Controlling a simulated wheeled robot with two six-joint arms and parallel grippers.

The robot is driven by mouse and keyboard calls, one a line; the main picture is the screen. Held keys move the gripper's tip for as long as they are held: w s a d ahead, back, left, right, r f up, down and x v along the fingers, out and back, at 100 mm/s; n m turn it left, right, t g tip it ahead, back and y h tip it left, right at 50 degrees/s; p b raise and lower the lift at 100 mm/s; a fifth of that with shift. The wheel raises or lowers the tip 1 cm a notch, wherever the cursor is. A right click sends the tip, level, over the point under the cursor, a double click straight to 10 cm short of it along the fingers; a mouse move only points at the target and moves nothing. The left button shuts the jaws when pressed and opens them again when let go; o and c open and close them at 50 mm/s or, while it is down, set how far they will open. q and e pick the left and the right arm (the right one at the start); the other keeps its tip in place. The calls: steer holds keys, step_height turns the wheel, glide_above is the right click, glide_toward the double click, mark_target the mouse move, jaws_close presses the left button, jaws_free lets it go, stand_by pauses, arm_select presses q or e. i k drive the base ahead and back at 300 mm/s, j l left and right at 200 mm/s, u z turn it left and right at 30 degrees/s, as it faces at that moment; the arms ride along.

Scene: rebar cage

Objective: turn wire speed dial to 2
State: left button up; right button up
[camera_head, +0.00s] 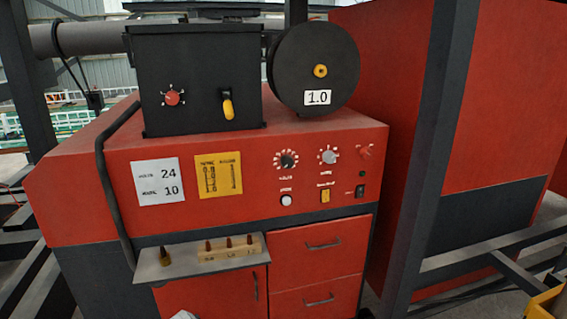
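A red welding machine fills the middle of the view. Its front panel has a black dial (287,160) and a pale grey dial (328,157), each ringed by white marks. A small red knob (365,153) sits to their right. The black box on top carries a red dial (172,97) with marks around it. The labels are too small to read surely, so I cannot tell which is the wire speed dial or where each points. Neither of my grippers is in view.
A white card (159,184) shows 24 and 10; a yellow chart (218,174) is beside it. A black spool (314,70) tagged 1.0 and a yellow lever (228,105) are above. A shelf (200,268) juts out below. Dark posts (432,150) stand right.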

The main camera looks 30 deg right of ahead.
mark_target(328, 157)
steer(key=z, duration=1.35)
